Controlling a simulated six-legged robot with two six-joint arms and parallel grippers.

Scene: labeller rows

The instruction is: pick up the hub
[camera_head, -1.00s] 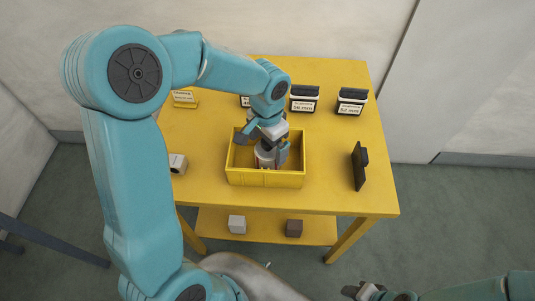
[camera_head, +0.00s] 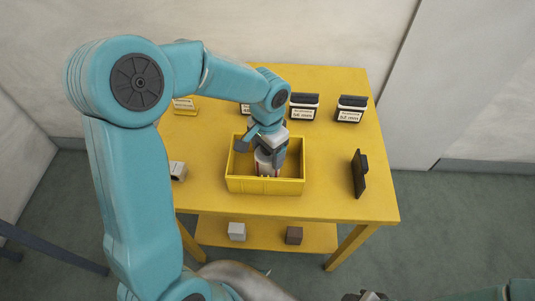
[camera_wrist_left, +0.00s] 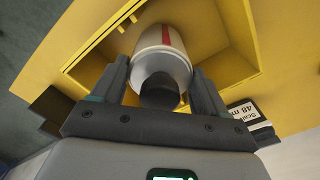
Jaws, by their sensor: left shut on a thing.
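The hub (camera_head: 265,168) is a whitish cylinder with a red stripe, inside the yellow bin (camera_head: 264,186) on the yellow table. My left gripper (camera_head: 264,155) reaches down into the bin and is shut on the hub. In the left wrist view the hub (camera_wrist_left: 163,45) sits between the two dark fingers (camera_wrist_left: 162,88), with a dark round end towards the camera. I cannot tell whether the hub touches the bin floor. My right gripper (camera_head: 366,296) is mostly cut off at the bottom edge, so its jaws cannot be read.
Labelled black-and-white boxes (camera_head: 304,107) (camera_head: 350,109) stand along the table's back. A dark upright plate (camera_head: 359,174) stands right of the bin, a small whitish block (camera_head: 177,171) left. A lower shelf (camera_head: 265,232) holds two small cubes. The table right of the bin is mostly clear.

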